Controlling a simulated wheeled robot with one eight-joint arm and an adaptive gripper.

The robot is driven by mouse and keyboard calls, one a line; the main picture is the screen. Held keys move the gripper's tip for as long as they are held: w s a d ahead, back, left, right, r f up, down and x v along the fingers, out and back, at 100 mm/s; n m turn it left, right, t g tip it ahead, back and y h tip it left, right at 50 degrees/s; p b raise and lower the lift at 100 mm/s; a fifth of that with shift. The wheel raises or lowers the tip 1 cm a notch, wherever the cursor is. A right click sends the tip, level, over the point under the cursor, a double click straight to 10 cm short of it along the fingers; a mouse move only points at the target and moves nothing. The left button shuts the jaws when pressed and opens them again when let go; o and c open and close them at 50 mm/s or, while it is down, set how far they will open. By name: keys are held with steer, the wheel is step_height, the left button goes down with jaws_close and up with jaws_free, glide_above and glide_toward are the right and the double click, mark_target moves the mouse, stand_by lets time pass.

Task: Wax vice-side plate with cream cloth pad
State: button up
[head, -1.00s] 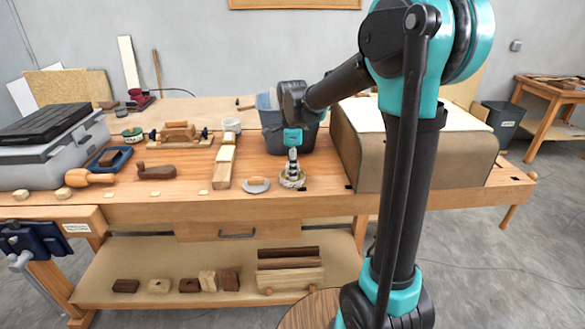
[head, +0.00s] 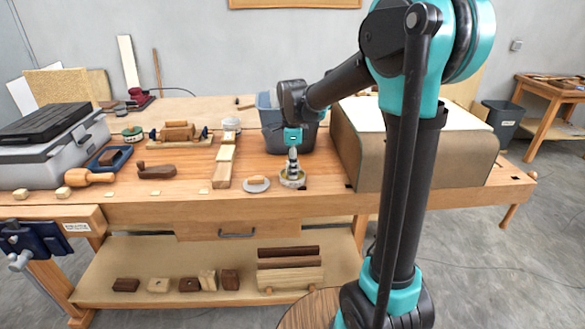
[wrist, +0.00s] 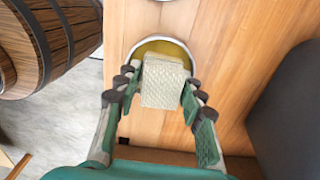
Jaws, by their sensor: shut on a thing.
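My gripper (wrist: 161,92) is shut on a cream cloth pad (wrist: 163,83), with one finger on each side of it. The pad is over the opening of a round tin (wrist: 145,46) with a yellowish inside; whether it touches the contents is hidden. In the head view the tin (head: 292,180) stands near the bench's front edge below my gripper (head: 292,161). The blue vice (head: 32,240) is at the far left. Small pale pieces lie along the front edge, including one nearer the vice (head: 63,192); I cannot tell which thing is the plate.
A grey round dish (head: 256,187) with a small wooden piece on it is just left of the tin. A bucket (head: 277,138) stands behind, and a large brown curved-edge box (head: 420,155) is on the right. Wooden tools and a grey case (head: 50,158) occupy the left.

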steer(key=shift+r, duration=3.45)
